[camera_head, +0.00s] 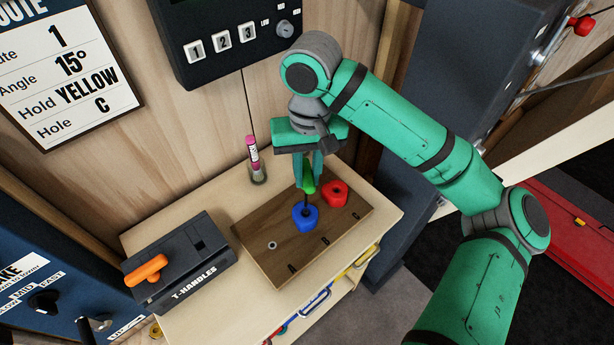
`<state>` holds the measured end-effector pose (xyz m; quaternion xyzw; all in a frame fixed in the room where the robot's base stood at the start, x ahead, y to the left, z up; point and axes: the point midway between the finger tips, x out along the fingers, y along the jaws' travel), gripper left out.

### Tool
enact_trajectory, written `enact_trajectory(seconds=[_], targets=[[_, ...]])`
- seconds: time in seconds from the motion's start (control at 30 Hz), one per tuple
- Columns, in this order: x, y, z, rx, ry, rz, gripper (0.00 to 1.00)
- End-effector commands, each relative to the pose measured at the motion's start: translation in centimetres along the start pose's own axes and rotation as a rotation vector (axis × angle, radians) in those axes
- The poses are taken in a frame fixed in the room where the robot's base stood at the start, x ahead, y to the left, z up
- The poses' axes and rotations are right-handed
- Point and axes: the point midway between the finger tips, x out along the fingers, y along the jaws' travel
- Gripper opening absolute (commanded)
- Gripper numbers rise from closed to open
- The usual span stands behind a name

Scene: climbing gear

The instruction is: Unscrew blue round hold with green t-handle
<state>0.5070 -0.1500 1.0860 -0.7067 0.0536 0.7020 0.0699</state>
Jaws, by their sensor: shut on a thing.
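My gripper (312,178) points down over the wooden board and is shut on the green T-handle (309,188). The handle's dark shaft runs down to the blue round hold (305,218), and its tip appears to meet the hold's middle. Whether the tip is seated in the bolt is too small to tell. The blue hold sits on the wooden board (262,262) at its middle hole position. My gripper's fingers partly cover the green grip.
A red hold (335,193) sits close to the right of the blue hold. A bare hole (272,245) is on the board's left. The black T-handles box (180,268) with an orange handle (146,270) stands at left. A pink-capped marker (252,150) stands behind.

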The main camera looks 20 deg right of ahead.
Motion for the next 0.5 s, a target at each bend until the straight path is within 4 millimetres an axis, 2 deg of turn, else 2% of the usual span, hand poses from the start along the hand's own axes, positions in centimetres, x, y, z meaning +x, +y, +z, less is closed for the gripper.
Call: enact_trajectory(seconds=[0.5], targets=[[-5.1, -0.1, -0.1, 0.0, 0.001, 0.0, 0.0]])
